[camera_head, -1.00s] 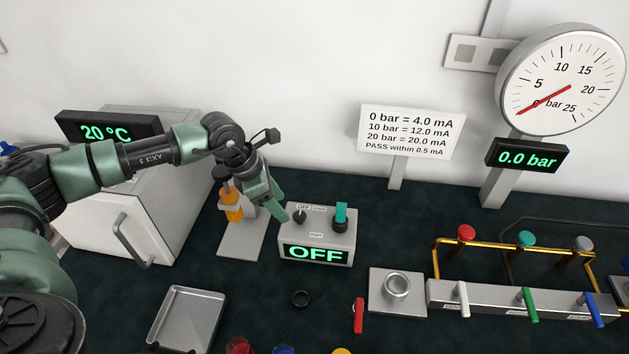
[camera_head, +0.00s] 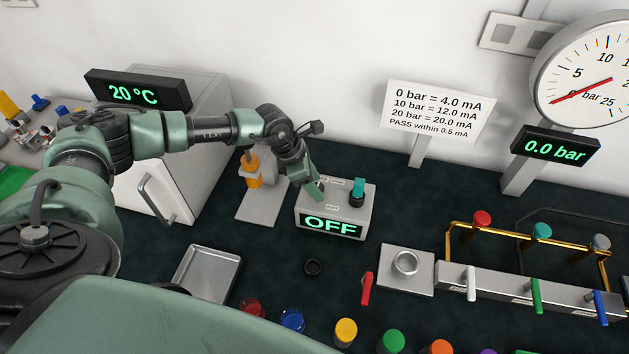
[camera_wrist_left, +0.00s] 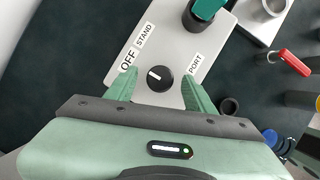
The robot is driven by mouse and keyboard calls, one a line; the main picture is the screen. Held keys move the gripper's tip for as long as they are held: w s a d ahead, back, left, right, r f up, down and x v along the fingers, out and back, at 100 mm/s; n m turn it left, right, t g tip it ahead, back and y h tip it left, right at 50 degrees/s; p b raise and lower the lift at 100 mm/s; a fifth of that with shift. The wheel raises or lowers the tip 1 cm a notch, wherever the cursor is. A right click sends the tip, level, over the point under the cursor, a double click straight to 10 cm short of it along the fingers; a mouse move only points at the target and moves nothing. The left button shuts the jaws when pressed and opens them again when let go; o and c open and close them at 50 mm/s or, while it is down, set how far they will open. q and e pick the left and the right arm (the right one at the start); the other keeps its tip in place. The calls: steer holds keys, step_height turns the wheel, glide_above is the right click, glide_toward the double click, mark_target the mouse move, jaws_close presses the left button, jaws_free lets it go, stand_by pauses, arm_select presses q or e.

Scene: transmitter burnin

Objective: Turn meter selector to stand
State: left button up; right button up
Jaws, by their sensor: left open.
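The meter box (camera_head: 345,212) stands on the dark bench with a green OFF on its display. Its black selector knob (camera_wrist_left: 160,78) shows in the left wrist view, with a white mark pointing up-left toward the OFF label (camera_wrist_left: 128,61). The STAND label (camera_wrist_left: 145,35) is above OFF, and PORT (camera_wrist_left: 196,64) is at the right. My left gripper (camera_head: 316,190) is at the box's top left and hides the knob in the head view. In the wrist view its open green fingers (camera_wrist_left: 160,88) stand either side of the knob, with gaps visible. My right gripper is not in view.
A teal plug (camera_head: 358,190) stands on the box right of the gripper. An orange-handled tool in a stand (camera_head: 258,205) is close at the left. A sign (camera_head: 438,110) stands behind. A black ring (camera_head: 313,267) and red lever (camera_head: 367,288) are in front.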

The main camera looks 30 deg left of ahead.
arm_select(q)
jaws_close()
steer(key=shift+f+m+b, duration=0.15)
steer(key=shift+m+b, duration=0.15)
steer(key=shift+b, duration=0.4)
steer(key=m+g+b, duration=0.1)
steer(key=m+b, duration=0.1)
steer(key=b, duration=0.2)
steer(key=m+g+b, duration=0.1)
steer(key=m+b, duration=0.2)
steer(key=b, duration=0.1)
steer(key=m+g+h+b, duration=0.1)
steer(key=m+b, duration=0.1)
steer(key=b, duration=0.1)
steer(key=shift+w+b, duration=0.35)
steer(key=shift+b, duration=0.05)
steer(key=shift+m+g+b, duration=0.4)
steer(key=shift+m+b, duration=0.6)
steer(key=shift+m, duration=0.1)
steer(key=shift+r, duration=0.2)
jaws_free()
steer(key=shift+a, duration=0.1)
